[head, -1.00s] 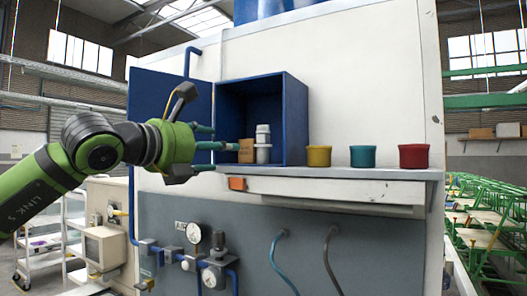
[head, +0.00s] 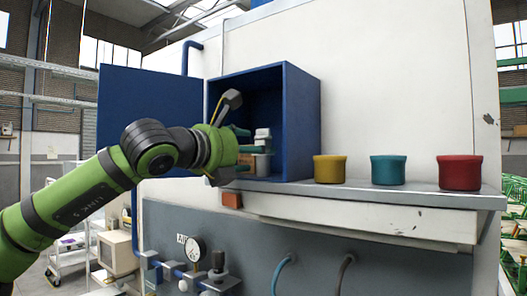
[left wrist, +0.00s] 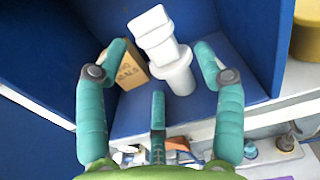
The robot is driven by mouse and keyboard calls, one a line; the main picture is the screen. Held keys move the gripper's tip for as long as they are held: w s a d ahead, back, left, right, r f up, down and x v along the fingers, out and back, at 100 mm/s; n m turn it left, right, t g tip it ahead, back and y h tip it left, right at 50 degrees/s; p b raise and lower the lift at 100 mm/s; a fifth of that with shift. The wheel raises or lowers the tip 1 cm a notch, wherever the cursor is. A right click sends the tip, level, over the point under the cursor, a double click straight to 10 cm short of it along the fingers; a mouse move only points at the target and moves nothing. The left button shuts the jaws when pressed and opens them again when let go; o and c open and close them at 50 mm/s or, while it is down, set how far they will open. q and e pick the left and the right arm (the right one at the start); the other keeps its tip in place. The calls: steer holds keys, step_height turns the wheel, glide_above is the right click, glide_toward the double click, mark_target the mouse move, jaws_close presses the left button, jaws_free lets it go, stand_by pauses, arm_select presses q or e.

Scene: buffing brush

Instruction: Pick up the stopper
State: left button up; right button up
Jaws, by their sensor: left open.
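A white stepped piece (left wrist: 153,32), which looks like the stopper, stands on a wider white round part (left wrist: 174,75) inside the open blue cabinet. I cannot tell where one ends and the other begins. In the head view the white piece (head: 263,133) is partly hidden by my left gripper (head: 252,146), which reaches in from the left at the cabinet's mouth. In the left wrist view my left gripper (left wrist: 160,52) is open, its teal fingers spread on either side and short of the white stack. It holds nothing. My right gripper is not in view.
A small cardboard box (left wrist: 131,68) with lettering stands just left of the white stack. The blue cabinet (head: 302,125) has its door (head: 140,110) swung open left. Yellow (head: 328,170), teal (head: 388,171) and red (head: 459,174) pots stand on the shelf (head: 400,198) to the right.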

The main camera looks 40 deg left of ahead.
arm_select(q)
steer(key=w+p, duration=0.1)
steer(key=w, duration=0.1)
steer(key=w+p, duration=0.1)
steer(key=shift+w+a+r, duration=0.15)
steer(key=shift+w+r, duration=0.05)
steer(key=shift+w, duration=0.15)
steer(key=shift+w+f, duration=0.1)
steer(key=shift+w, duration=0.2)
steer(key=shift+f, duration=0.1)
steer(key=shift+s, duration=0.15)
steer(key=c, duration=1.2)
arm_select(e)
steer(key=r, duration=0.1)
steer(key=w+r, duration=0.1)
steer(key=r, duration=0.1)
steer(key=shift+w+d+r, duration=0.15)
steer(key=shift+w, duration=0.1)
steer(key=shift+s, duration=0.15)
